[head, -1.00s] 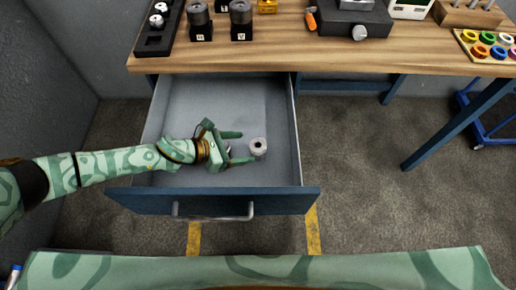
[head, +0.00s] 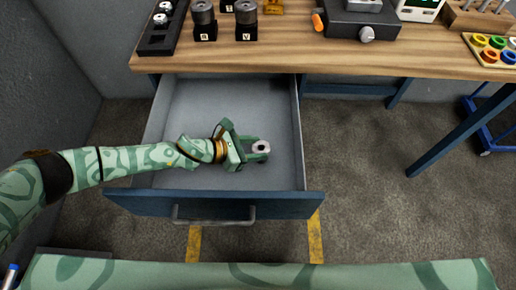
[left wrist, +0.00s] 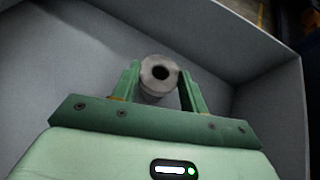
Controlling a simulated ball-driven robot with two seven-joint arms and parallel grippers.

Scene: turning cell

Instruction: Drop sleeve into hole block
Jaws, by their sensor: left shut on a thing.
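The sleeve (head: 261,146) is a short light-grey metal cylinder with a dark bore. It is in the open drawer (head: 180,100) under the bench. My left gripper (head: 257,150) is shut on the sleeve, with a finger on each side of it. In the left wrist view the sleeve (left wrist: 159,75) sits between the two green fingertips, bore facing the camera. I cannot tell whether it touches the drawer floor. Dark blocks carrying grey cylinders, one block (head: 205,30) and another (head: 246,30), stand on the bench; I cannot tell which is the hole block. My right gripper is out of view.
The wooden bench top (head: 290,58) lies above and behind the drawer. A black rack (head: 160,35) stands at its left, a dark vise-like device (head: 362,22) and a tray of coloured rings (head: 490,48) to the right. Drawer walls and the handled front (head: 280,205) surround the gripper.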

